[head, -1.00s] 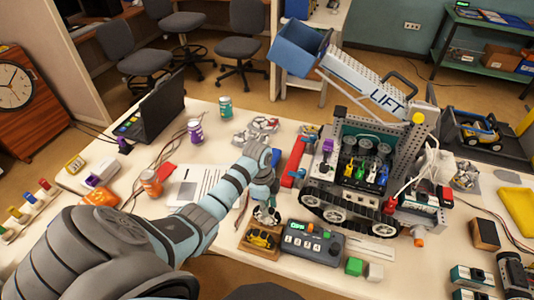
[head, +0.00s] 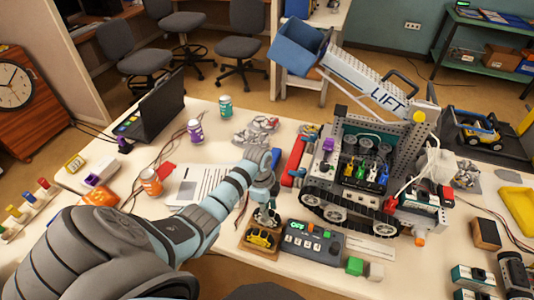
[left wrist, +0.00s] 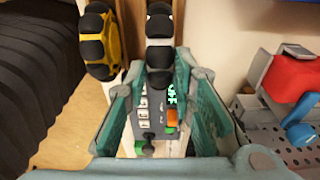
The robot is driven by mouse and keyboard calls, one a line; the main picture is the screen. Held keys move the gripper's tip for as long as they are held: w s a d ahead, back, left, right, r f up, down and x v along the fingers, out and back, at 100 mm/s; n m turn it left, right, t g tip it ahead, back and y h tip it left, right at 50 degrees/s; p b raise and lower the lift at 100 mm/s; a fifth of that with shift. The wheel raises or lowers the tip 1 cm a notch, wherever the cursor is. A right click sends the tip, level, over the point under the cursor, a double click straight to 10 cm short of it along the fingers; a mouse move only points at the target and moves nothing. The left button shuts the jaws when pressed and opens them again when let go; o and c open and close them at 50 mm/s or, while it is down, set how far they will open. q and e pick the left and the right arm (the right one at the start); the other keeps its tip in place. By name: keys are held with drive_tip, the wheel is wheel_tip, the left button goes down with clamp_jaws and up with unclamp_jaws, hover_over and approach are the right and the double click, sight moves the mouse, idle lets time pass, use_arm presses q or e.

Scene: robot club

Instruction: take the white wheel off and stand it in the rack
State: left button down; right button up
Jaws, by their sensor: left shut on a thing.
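My left gripper (head: 265,203) is shut on the white wheel (head: 266,219), which has black rollers. In the left wrist view the white wheel (left wrist: 160,27) is upright between the fingertips (left wrist: 160,65). The wooden rack (head: 246,252) is below and in front of the gripper. A yellow wheel (head: 260,240) with black rollers stands in it and also shows in the left wrist view (left wrist: 101,42). The white wheel is beside the yellow one, over the rack's back part; I cannot tell whether it touches the rack. My right gripper is not in view.
A control box (head: 308,244) with a lit green display stands right of the rack. The tracked LIFT robot (head: 365,165) is behind it, with red and blue parts near my wrist. Green (head: 355,265) and white (head: 376,271) blocks lie at the front. Papers (head: 195,185) lie left.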

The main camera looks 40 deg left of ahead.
use_arm(q)
drive_tip(key=shift+f, duration=0.15)
drive_tip(key=shift+f+b, duration=0.3)
drive_tip(key=shift+f, duration=0.15)
idle(0.3)
drive_tip(key=c, duration=1.3)
unclamp_jaws()
wheel_tip(320, 180, up, 3)
drive_tip(key=shift+f+p, duration=0.1)
drive_tip(key=shift+p, duration=1.1)
drive_tip(key=shift+r, duration=2.1)
